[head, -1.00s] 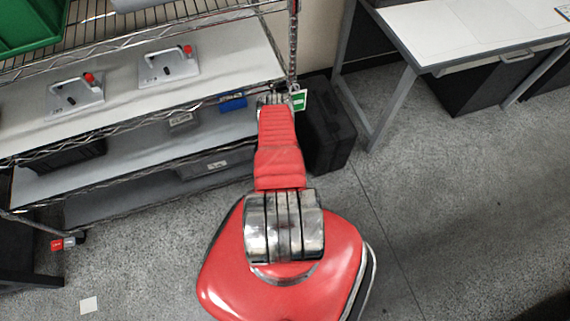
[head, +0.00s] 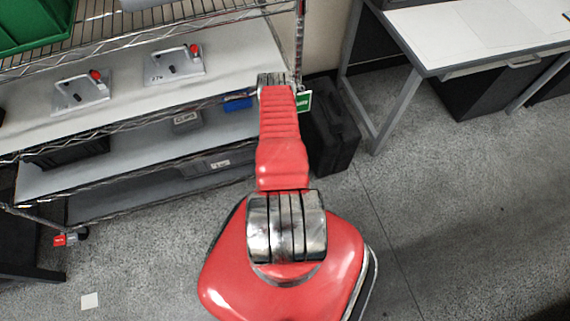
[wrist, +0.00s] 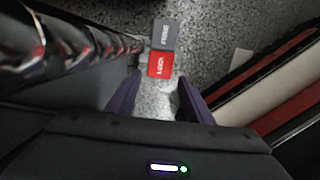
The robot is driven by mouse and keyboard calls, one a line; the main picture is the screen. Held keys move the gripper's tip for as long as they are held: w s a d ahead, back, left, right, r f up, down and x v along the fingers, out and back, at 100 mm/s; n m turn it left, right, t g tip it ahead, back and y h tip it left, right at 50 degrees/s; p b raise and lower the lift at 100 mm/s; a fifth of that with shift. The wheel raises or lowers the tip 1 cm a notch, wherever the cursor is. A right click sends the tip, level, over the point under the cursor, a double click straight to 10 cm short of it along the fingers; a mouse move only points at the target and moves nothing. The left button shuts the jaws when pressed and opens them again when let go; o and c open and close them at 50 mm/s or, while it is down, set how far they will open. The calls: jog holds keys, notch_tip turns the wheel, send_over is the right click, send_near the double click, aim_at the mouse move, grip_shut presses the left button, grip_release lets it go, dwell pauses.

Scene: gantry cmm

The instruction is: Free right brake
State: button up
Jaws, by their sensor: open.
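A brake pedal shows in the wrist view, with a red part (wrist: 161,64) and a grey part (wrist: 165,34), both lettered; the lettering is too small to read surely. My gripper (wrist: 158,98) is open, with its two dark purple fingers apart and only floor between the tips. The red part lies just beyond the tips, nearer the left finger; contact cannot be told. In the head view my arm hides my gripper and the foot of the right post (head: 299,45). A red brake pedal (head: 60,240) shows at the shelf's left caster.
The wire shelf (head: 140,105) holds two metal fixtures with red knobs and several bins. A black case (head: 333,130) stands right of the shelf. A white-topped bench (head: 480,35) stands farther right. A dark shiny post (wrist: 70,45) runs close to my gripper's left. Floor at right is open.

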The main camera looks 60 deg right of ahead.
notch_tip(320, 180, up, 6)
jog(key=shift+w+a, duration=0.25)
jog(key=shift+a, duration=0.1)
dwell(0.4)
jog(key=w+a+g+h, duration=0.1)
jog(key=w+a+r+g+h, duration=0.1)
jog(key=w+a, duration=0.1)
jog(key=shift+r, duration=0.15)
dwell(0.5)
jog(key=shift+x, duration=6.9)
jog(key=shift+w, duration=0.1)
